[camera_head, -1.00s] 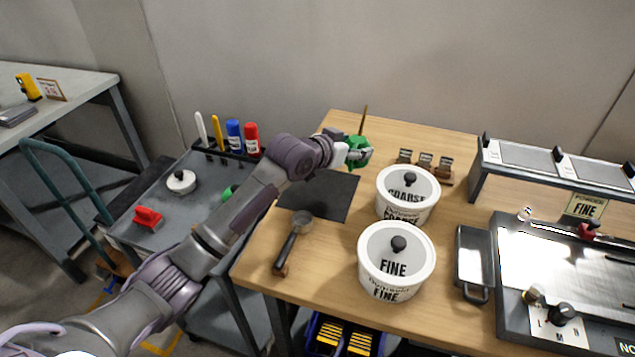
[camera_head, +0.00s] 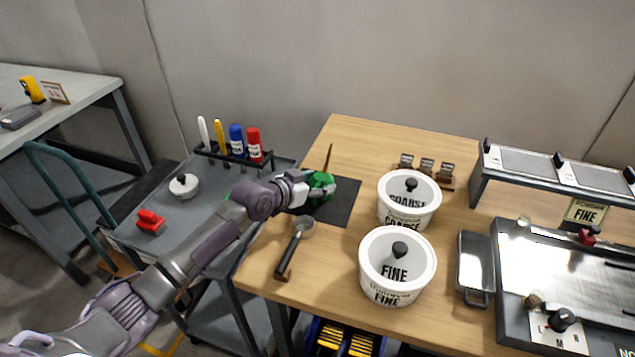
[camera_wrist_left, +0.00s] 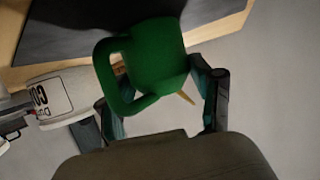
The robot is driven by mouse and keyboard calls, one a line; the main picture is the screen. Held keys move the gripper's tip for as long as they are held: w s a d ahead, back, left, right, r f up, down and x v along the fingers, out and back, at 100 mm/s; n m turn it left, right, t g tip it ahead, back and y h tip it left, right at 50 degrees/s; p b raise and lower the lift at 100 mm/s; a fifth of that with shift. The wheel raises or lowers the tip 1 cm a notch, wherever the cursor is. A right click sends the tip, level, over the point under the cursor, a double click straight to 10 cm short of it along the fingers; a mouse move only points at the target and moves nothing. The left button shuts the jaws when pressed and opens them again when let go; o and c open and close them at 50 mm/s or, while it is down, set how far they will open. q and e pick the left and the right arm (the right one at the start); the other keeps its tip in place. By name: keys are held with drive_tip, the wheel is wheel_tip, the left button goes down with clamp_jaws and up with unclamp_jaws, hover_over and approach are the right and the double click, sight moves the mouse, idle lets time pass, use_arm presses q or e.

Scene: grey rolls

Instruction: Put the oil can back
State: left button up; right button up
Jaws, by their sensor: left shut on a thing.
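The green oil can (camera_head: 319,187) with a thin brass spout is held in my left gripper (camera_head: 308,190), over the dark mat (camera_head: 345,205) at the left of the wooden table. In the left wrist view the green can (camera_wrist_left: 150,62) and its loop handle sit between the two fingers of my left gripper (camera_wrist_left: 160,92). The mat also shows there (camera_wrist_left: 85,25), behind the can. I cannot tell whether the can touches the mat. My right gripper is not in view.
A grey cart (camera_head: 165,205) with a marker rack (camera_head: 236,155) stands left.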

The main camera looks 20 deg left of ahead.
use_arm(q)
drive_tip(key=o, duration=0.6)
drive_tip(key=shift+f, duration=0.1)
drive_tip(key=o, duration=0.5)
drive_tip(key=shift+c, duration=0.2)
drive_tip(key=shift+r, duration=0.2)
drive_tip(key=shift+s+a, duration=0.15)
drive_tip(key=shift+s, duration=0.2)
drive_tip(key=v, duration=1.1)
drive_tip(key=shift+r, duration=0.2)
drive_tip(key=shift+s, duration=0.1)
